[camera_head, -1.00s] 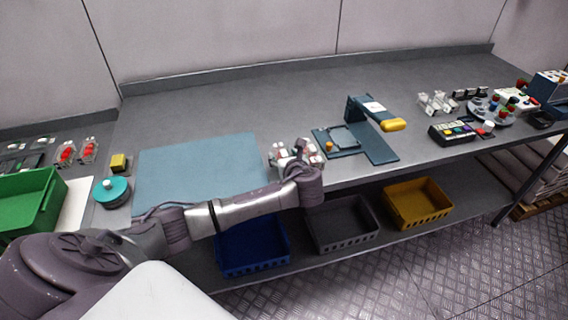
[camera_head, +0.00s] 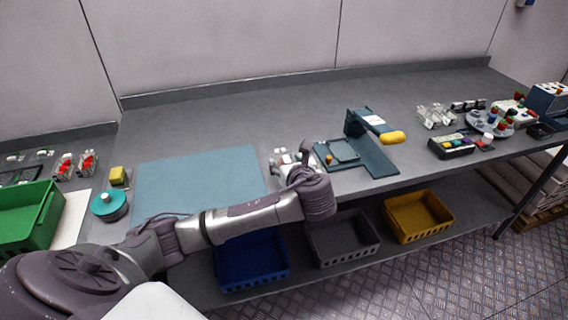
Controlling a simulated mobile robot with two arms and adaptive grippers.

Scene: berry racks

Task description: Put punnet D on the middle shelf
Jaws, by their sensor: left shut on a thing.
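My left gripper (camera_head: 290,160) is over the front of the grey bench, just right of the blue-grey mat (camera_head: 200,172). It is shut on a small clear punnet (camera_head: 279,158), mostly hidden by my wrist and fingers. I cannot read a letter on it, so I cannot tell if it is punnet D. Two clear punnets with red fruit (camera_head: 87,163) stand at the far left, and empty-looking clear punnets (camera_head: 436,116) stand at the right. I cannot make out a middle shelf. My right gripper is not in view.
A blue-grey scale-like stand with a yellow end (camera_head: 392,137) is right of my gripper. A green crate (camera_head: 40,222) and teal round tub (camera_head: 109,205) are at left. Blue (camera_head: 252,262), grey (camera_head: 342,238) and yellow (camera_head: 418,215) baskets sit below the bench. The back of the bench is clear.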

